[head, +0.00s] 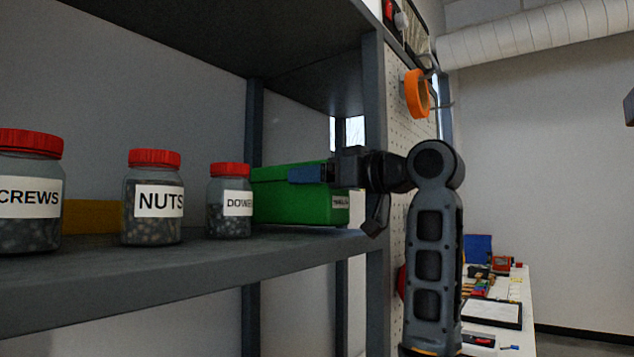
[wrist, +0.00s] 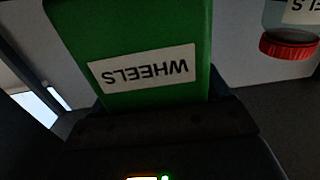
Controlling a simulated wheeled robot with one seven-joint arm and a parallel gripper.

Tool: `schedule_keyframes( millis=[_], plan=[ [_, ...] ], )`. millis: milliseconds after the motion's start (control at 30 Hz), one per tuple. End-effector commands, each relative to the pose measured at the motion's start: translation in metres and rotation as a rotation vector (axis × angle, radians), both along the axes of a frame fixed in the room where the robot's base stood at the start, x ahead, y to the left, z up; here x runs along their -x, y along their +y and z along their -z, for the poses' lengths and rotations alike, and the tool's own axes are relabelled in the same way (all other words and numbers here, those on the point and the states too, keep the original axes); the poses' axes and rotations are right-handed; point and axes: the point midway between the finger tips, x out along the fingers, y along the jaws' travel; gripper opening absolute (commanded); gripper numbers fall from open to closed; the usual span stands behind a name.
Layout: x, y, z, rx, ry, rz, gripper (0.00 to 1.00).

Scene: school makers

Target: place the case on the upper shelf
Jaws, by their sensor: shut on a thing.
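The case is a green box (head: 290,203) at the right end of the shelf (head: 170,262), at the shelf's level, beside the dowel jar. I cannot tell whether its underside touches the shelf. My gripper (head: 318,174) reaches in from the right and is shut on the case near its label end. In the wrist view the green case (wrist: 145,35) fills the middle, and its white "WHEELS" label shows upside down. My gripper's jaws (wrist: 160,120) lie across the case's near end. The far side of the case is hidden.
Red-lidded jars of screws (head: 28,200), nuts (head: 153,205) and dowels (head: 228,208) stand left of the case. A yellow box (head: 90,216) sits behind them. A dark shelf board (head: 230,35) is overhead. An upright post (head: 374,100) and pegboard with orange tape (head: 416,94) stand right.

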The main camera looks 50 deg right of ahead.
Motion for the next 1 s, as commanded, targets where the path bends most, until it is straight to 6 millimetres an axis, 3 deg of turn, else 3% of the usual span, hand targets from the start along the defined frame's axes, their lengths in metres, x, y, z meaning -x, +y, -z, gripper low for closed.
schedule_keyframes(
  millis=[467, 500, 733, 1000],
  plan=[
    [0.0006, 0.0005, 0.0113, 0.002, -0.003, 0.0, 0.28],
    [0.0003, 0.0004, 0.0127, 0.001, -0.001, 0.0, 0.78],
    [0.0003, 0.0004, 0.0119, 0.001, -0.001, 0.0, 1.0],
    [0.0003, 0.0004, 0.0094, 0.001, -0.001, 0.0, 1.0]
  ],
)
